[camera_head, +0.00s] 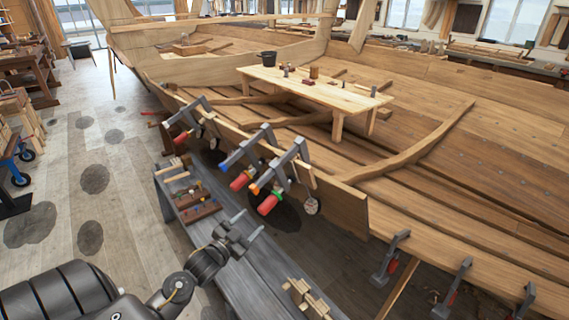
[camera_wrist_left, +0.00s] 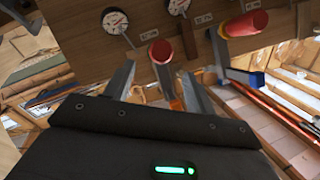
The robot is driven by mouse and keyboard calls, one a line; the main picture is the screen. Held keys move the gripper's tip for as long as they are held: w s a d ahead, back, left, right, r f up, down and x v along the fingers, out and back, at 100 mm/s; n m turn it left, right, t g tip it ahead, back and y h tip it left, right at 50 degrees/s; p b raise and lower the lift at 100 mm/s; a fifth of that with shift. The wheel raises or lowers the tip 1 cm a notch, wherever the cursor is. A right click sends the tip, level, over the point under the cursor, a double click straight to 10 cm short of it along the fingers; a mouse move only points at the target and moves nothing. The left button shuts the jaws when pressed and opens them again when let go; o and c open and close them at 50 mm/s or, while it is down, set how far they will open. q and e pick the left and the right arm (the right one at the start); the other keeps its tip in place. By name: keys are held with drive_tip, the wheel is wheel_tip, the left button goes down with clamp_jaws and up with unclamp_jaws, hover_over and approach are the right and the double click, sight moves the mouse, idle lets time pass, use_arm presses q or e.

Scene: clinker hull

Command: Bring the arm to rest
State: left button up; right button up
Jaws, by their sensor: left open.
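My left arm (camera_head: 178,287) comes in from the lower left of the head view. Its gripper (camera_head: 249,224) is over the grey bench beside the hull, with its two fingers apart and nothing seen between them. In the left wrist view the fingers (camera_wrist_left: 158,85) are spread, pointing at the plank side with its clamps. A red clamp handle (camera_wrist_left: 161,51) shows beyond the gap between them; whether it is touched I cannot tell. My right gripper is in neither view.
The wooden hull (camera_head: 345,203) carries several clamps, with red-handled ones (camera_head: 268,204) just beyond the gripper. A grey bench (camera_head: 246,285) below holds a tool tray (camera_head: 200,212) and wooden blocks (camera_head: 306,299). Open floor (camera_head: 130,205) lies to the left.

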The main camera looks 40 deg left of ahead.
use_arm(q)
drive_tip(key=s+f+n+g, duration=0.1)
drive_tip(key=s+f+g, duration=0.1)
drive_tip(key=f, duration=0.8)
drive_tip(key=s+f+n+g+y, duration=0.1)
drive_tip(key=s+f+g, duration=0.2)
drive_tip(key=f, duration=0.7)
drive_tip(key=s+f+n+g, duration=0.1)
drive_tip(key=s+f+g, duration=0.2)
drive_tip(key=s+f, duration=0.3)
drive_tip(key=shift+s+d+f, duration=0.1)
drive_tip(key=shift+d+f, duration=0.05)
drive_tip(key=shift+f, duration=1)
drive_tip(key=shift+s+d+f, duration=0.1)
drive_tip(key=shift+d+f, duration=0.05)
drive_tip(key=shift+f, duration=0.95)
drive_tip(key=s+d+f+g, duration=0.3)
drive_tip(key=s+f, duration=0.4)
drive_tip(key=s+d+f+g, duration=0.2)
drive_tip(key=s+d+f, duration=0.1)
drive_tip(key=s+f, duration=0.35)
drive_tip(key=s+d+f+g, duration=0.2)
drive_tip(key=s+d, duration=0.3)
drive_tip(key=s, duration=0.4)
drive_tip(key=s+d+f+g+h, duration=0.1)
drive_tip(key=s+d+f, duration=0.3)
drive_tip(key=s, duration=0.5)
drive_tip(key=shift+s+d+g, duration=0.2)
drive_tip(key=shift+d+g, duration=0.4)
drive_tip(key=shift+d, duration=0.5)
